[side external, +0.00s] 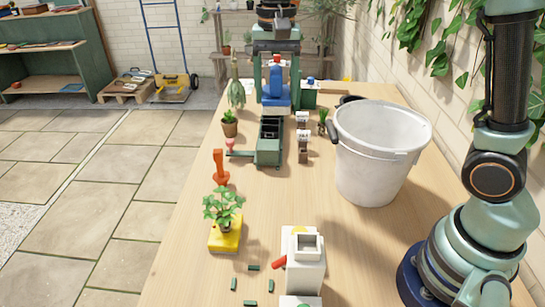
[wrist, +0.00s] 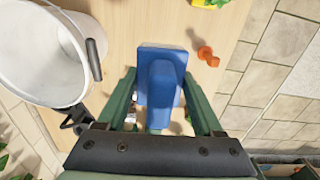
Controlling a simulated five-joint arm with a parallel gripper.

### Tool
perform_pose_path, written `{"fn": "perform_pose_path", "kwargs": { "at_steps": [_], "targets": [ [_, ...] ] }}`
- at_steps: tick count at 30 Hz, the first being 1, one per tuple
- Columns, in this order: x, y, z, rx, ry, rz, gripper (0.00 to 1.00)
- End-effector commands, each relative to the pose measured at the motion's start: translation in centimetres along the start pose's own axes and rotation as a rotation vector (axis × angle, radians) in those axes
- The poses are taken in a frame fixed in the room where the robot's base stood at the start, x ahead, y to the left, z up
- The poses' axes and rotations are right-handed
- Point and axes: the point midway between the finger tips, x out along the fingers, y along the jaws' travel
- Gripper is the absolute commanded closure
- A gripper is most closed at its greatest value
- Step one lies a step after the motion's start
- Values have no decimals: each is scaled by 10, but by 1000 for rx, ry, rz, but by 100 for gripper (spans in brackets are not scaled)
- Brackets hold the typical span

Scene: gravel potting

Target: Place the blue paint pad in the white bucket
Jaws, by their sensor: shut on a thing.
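The blue paint pad (side external: 276,97) is held upright at the far end of the table in the side view, and fills the middle of the wrist view (wrist: 160,88). My gripper (side external: 277,80) is shut on it, with green fingers on both sides of it in the wrist view (wrist: 159,78). The white bucket (side external: 366,172) stands upright on the table, to the right of the pad and nearer the side camera. In the wrist view the bucket (wrist: 30,62) is at the upper left, apart from the pad. The bucket's floor is not clear in the side view.
A green toolbox-like caddy (side external: 269,148) stands in front of my gripper. An orange trowel-like tool (side external: 220,168), a plant on a yellow block (side external: 225,238) and a white container (side external: 303,265) stand nearer. Small green pieces lie around the front. Table is bare between caddy and white container.

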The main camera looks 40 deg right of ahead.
Motion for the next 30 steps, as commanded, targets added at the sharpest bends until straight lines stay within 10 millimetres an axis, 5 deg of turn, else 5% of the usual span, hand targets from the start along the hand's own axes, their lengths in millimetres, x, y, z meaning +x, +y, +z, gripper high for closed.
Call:
{"fn": "perform_pose_path", "kwargs": {
  "at_steps": [2,11,18,24,30],
  "targets": [
    [-14,3,-2,3,3,-3,88],
    [-14,68,-36,22,2,-2,88],
    [-14,156,-59,42,2,-2,88],
    [-12,216,-61,49,2,-1,88],
    [-2,246,-58,49,-3,0,88]
  ]
}}
